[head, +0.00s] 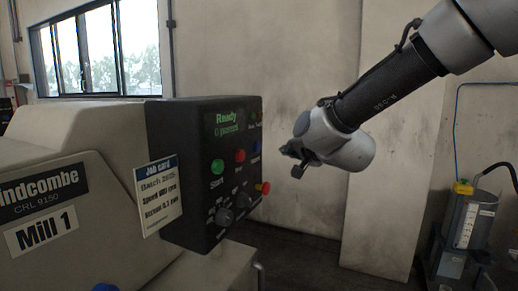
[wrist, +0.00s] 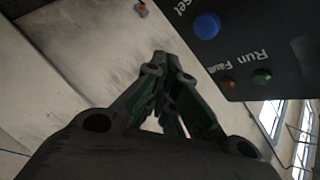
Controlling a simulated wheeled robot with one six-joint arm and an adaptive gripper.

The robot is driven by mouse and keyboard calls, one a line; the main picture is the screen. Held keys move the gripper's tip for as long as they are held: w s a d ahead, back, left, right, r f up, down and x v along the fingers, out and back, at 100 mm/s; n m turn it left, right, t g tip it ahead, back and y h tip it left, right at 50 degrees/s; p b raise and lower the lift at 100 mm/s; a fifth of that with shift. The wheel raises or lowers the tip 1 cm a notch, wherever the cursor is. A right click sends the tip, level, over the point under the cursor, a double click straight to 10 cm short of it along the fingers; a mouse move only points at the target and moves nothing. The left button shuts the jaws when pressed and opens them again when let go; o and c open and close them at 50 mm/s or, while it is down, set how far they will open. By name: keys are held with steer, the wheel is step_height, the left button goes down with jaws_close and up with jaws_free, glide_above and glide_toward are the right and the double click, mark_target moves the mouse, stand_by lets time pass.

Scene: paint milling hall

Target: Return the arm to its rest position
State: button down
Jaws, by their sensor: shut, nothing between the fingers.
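My gripper (head: 292,158) is in the air in the head view, to the right of the black control panel (head: 168,165) and apart from it. My arm reaches in from the upper right. In the wrist view my gripper (wrist: 165,60) has its fingers drawn together, with nothing between them. The panel (wrist: 285,45) also shows there at the upper right, with a blue button (wrist: 207,25) marked "Reset" in part, and small "Run" and "Fault" lamps. The panel's display reads "Ready".
The Mill 1 housing (head: 75,185) fills the left, with a job card (head: 161,196) on the panel's side. Knobs and coloured buttons face my gripper. A grey container with a yellow cap (head: 463,187) stands at the right. Bare wall and floor lie between.

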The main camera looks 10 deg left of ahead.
stand_by(0.5)
steer(key=s+d+f+n+g, duration=0.1)
steer(key=s+f+n+g, duration=0.6)
steer(key=s+f, duration=0.3)
steer(key=s+d+g+h, duration=0.1)
steer(key=s+d+h, duration=0.1)
steer(key=s+d, duration=0.4)
steer(key=s+d+r+h, duration=0.1)
steer(key=s+d, duration=0.6)
steer(key=d, duration=0.9)
steer(key=s+d+r+g+h, duration=0.1)
steer(key=s+d+h, duration=0.2)
steer(key=s+d, duration=0.4)
steer(key=d, duration=0.4)
steer(key=shift+s+d+m+g+h, duration=0.25)
steer(key=shift+d+m+g+h, duration=0.05)
steer(key=shift+d+h, duration=0.1)
